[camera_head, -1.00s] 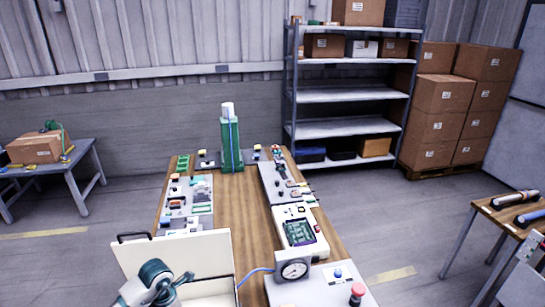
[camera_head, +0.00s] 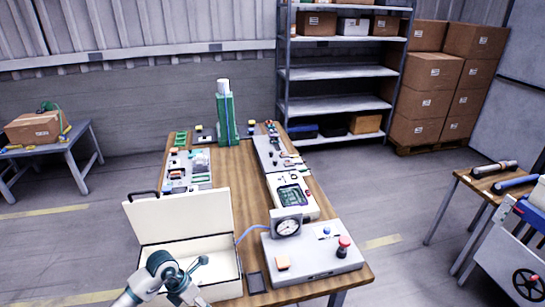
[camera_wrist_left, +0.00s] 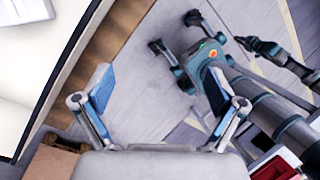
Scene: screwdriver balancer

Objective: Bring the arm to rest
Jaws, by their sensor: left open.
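My left arm (camera_head: 160,275) enters at the bottom left of the head view, in front of an open cream case. Its jaws do not show clearly there. In the wrist view my left gripper (camera_wrist_left: 158,90) is open and empty, with its two blue-padded fingers wide apart. Floor shows between and beyond them, and neither finger visibly touches anything. Dark jointed parts of my own body (camera_wrist_left: 250,90) lie at the right of the wrist view. My right gripper cannot be made out.
The open case (camera_head: 185,215) stands at the table's near left, close to my arm. A gauge (camera_head: 287,226), a panel with a red button (camera_head: 343,245) and a green tower (camera_head: 226,120) stand on the wooden table (camera_head: 240,185).

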